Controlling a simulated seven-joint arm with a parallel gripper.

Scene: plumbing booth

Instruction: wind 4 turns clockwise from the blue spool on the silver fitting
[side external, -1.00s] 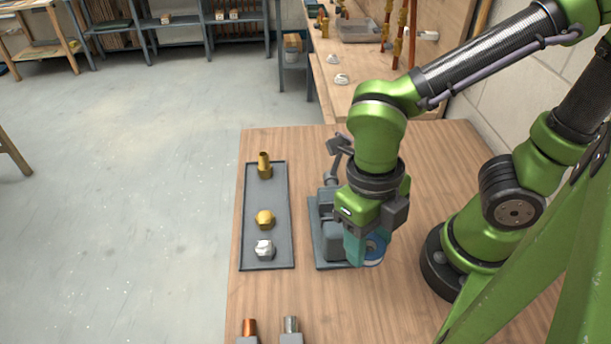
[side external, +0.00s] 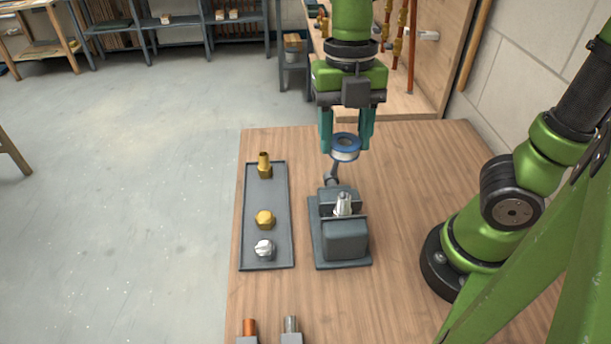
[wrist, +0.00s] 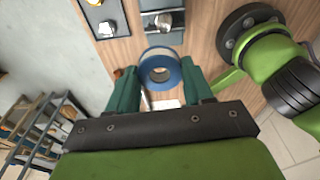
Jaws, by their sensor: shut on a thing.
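My gripper (side external: 346,143) is shut on the blue spool (side external: 345,141) of white tape, one teal finger on each side of it. In the side view it holds the spool in the air beyond the grey vise (side external: 344,240). The silver fitting (side external: 343,203) stands upright in the vise, apart from the spool. In the wrist view the blue spool (wrist: 160,56) shows as a ring between the teal fingers (wrist: 160,80). The silver fitting (wrist: 163,20) also shows there, past the spool. Whether tape runs from spool to fitting, I cannot tell.
A grey tray (side external: 247,205) left of the vise holds a brass fitting (side external: 264,165), a brass cap (side external: 265,220) and a silver cap (side external: 264,248). A copper pipe end (side external: 249,327) and a silver one (side external: 290,325) stand at the front.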

